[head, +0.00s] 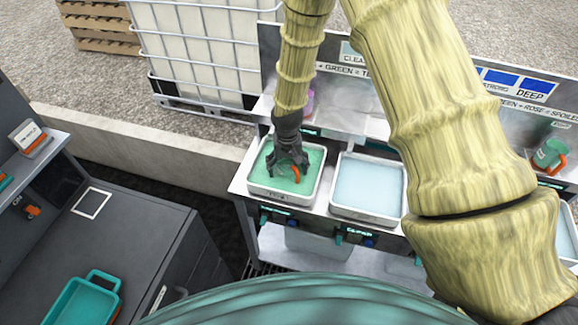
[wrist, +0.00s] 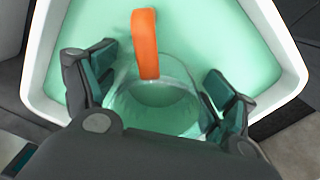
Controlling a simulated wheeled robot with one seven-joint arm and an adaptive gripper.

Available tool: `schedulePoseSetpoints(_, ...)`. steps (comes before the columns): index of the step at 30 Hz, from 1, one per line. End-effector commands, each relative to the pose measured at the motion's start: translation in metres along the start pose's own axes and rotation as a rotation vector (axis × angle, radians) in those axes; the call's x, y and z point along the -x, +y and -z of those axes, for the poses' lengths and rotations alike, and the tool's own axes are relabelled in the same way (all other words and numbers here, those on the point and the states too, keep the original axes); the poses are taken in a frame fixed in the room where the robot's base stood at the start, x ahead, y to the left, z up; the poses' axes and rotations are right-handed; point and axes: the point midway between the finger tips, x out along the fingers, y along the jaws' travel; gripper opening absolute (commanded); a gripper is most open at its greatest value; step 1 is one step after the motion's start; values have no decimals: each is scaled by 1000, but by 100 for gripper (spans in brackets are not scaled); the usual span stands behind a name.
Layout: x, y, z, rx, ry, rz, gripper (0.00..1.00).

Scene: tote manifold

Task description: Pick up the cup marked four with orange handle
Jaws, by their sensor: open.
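A clear cup with an orange handle (wrist: 145,45) stands in a white tray (head: 254,186) that holds green liquid. The cup's clear body (wrist: 158,105) shows between the fingers in the wrist view. No number mark on it is visible. In the head view its orange handle (head: 296,174) shows just beside the fingers. My gripper (head: 288,168) is open and reaches down into the tray. In the wrist view my gripper (wrist: 160,98) has one finger on each side of the cup, with a gap at least on the left. My gripper body hides the cup's near part.
A tray of pale blue liquid (head: 368,187) stands right of the green one. A cup with an orange handle (head: 550,157) is at the far right. A panel with signs rises behind. A teal tray (head: 85,300) lies on the dark cabinet at left.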

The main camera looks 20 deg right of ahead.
Motion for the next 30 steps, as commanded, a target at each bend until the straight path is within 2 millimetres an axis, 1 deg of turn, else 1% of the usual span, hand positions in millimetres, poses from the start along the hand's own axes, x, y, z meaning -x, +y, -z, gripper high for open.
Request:
schedulePoseSetpoints(3, -4, 0, 0, 0, 0, 0, 85)
schedulePoseSetpoints(10, -4, 0, 0, 0, 0, 0, 85)
schedulePoseSetpoints(11, -4, 0, 0, 0, 0, 0, 81)
schedulePoseSetpoints(15, -4, 0, 0, 0, 0, 0, 55)
schedulePoseSetpoints(18, -4, 0, 0, 0, 0, 0, 39)
schedulePoseSetpoints(22, -4, 0, 0, 0, 0, 0, 39)
schedulePoseSetpoints(23, -4, 0, 0, 0, 0, 0, 35)
schedulePoseSetpoints(30, -3, 0, 0, -1, 0, 0, 35)
